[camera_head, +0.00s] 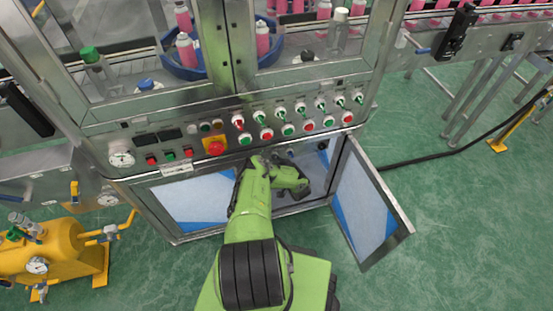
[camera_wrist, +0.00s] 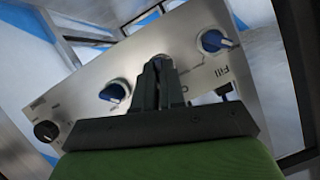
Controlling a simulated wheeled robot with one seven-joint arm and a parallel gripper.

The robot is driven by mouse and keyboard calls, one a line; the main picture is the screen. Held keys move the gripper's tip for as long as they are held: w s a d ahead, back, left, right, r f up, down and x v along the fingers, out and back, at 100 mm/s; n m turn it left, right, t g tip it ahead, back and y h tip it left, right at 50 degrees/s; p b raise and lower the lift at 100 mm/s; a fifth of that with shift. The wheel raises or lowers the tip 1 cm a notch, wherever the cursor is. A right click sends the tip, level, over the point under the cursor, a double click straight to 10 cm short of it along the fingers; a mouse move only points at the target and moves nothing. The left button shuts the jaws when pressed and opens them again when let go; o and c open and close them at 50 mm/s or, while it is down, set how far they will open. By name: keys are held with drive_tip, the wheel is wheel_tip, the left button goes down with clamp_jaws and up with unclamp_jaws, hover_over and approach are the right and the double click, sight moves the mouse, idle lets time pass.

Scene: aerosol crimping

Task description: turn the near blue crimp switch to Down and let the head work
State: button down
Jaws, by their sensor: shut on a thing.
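In the wrist view, a tilted metal panel (camera_wrist: 85,92) carries a row of switches. My gripper (camera_wrist: 160,66) is at the middle of the row, its dark fingers closed on the switch there, which I take for the crimp switch. The fingers hide almost all of that switch and most of its label, so its colour and setting cannot be read. One blue switch (camera_wrist: 113,92) is to the left, another blue switch (camera_wrist: 212,41), marked Fill, to the right.
A black knob (camera_wrist: 46,131) sits at the panel's left end. The cabinet door (camera_head: 362,205) stands open to the right of my arm. Above the opening is a front panel with a red button (camera_head: 215,147) and several switches. A yellow tank (camera_head: 45,250) stands at left.

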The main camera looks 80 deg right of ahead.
drive_tip(key=shift+s+f+m+t+y+b, duration=0.1)
drive_tip(key=shift+f+m+t+y+b, duration=0.1)
drive_tip(key=shift+m+t+b, duration=0.55)
drive_tip(key=shift+s+f+m+t+y+b, duration=0.1)
drive_tip(key=shift+m+t+y+b, duration=0.25)
drive_tip(key=shift+m, duration=0.6)
drive_tip(key=shift+r, duration=0.1)
drive_tip(key=c, duration=1.2)
unclamp_jaws()
drive_tip(key=shift+d, duration=0.1)
drive_tip(key=shift+h, duration=0.25)
